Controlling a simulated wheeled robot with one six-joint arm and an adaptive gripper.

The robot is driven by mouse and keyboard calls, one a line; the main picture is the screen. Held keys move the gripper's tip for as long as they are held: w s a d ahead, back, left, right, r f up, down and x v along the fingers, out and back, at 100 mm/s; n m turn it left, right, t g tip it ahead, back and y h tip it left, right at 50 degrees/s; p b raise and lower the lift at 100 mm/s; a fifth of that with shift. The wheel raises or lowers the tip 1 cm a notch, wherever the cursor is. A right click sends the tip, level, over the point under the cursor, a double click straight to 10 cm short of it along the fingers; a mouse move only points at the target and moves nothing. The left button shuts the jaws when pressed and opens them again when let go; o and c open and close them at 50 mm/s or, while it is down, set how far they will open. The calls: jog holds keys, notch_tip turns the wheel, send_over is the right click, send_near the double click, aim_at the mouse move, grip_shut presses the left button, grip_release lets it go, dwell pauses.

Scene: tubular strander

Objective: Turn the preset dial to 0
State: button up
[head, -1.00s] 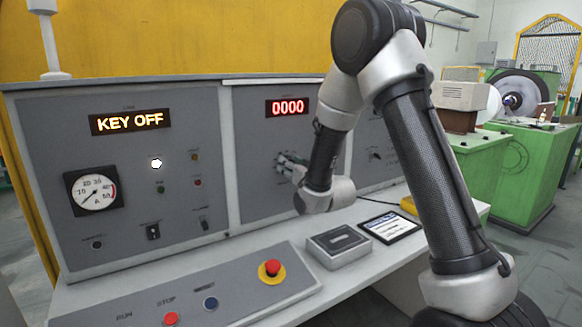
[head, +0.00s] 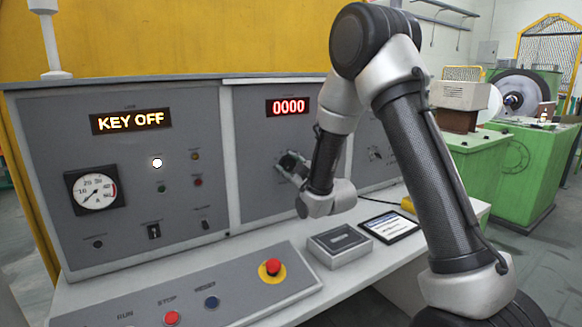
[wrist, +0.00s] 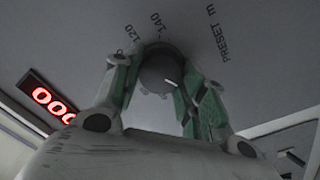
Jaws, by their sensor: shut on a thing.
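The preset dial is a dark round knob (wrist: 160,68) on the grey panel in the wrist view. Printed marks 120 and 140 and the words PRESET m show beside it. A small light mark shows on the knob's face, on its lower right; the 0 mark is not visible. My gripper (wrist: 158,78) has its green-padded fingers on both sides of the knob and is shut on it. In the head view my gripper (head: 291,164) is at the panel below the red 0000 display (head: 288,107), and it hides most of the dial.
The left panel has a KEY OFF display (head: 131,121), a gauge (head: 95,190) and small switches. On the desk are a red emergency button (head: 271,268), a grey box (head: 339,245) and a tablet (head: 389,227). Green machines (head: 520,165) stand at the right.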

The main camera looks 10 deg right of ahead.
jog(key=shift+f+n, duration=0.1)
jog(key=shift+n, duration=1.2)
jog(key=o, duration=1)
jog(key=shift+o, duration=0.2)
jog(key=v, duration=0.7)
jog(key=shift+s, duration=0.25)
jog(key=shift+d, duration=0.1)
